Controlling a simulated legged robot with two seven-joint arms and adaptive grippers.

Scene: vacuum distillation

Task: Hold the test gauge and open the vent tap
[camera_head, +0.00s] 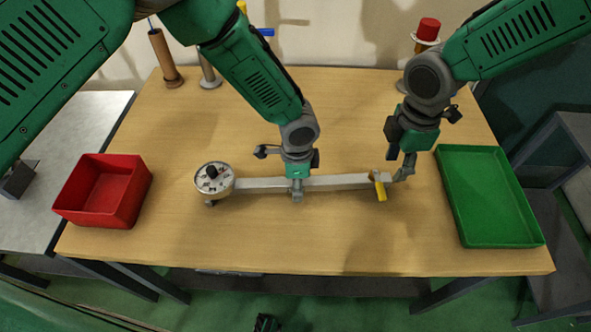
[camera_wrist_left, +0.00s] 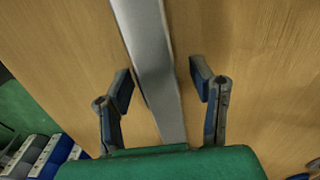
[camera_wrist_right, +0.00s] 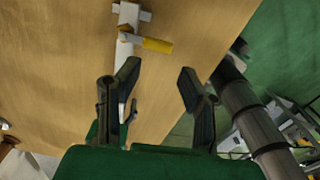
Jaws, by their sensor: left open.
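The test gauge has a round white dial (camera_head: 213,178) with a dark knob at its left end and a long grey metal bar (camera_head: 340,181) running right across the table. The vent tap with a yellow lever (camera_head: 379,187) is at the bar's right end; its lever also shows in the right wrist view (camera_wrist_right: 157,45). My left gripper (camera_head: 297,188) is open over the middle of the bar. In the left wrist view, the bar (camera_wrist_left: 150,60) runs between its separated fingers. My right gripper (camera_head: 404,170) is just right of the tap; its fingers are apart and empty in the right wrist view.
A red bin (camera_head: 104,190) stands at the table's left edge and a green tray (camera_head: 490,196) at the right. Posts, one brown (camera_head: 164,58) and one with a red top (camera_head: 428,29), stand at the back. The front strip of table (camera_head: 300,240) is clear.

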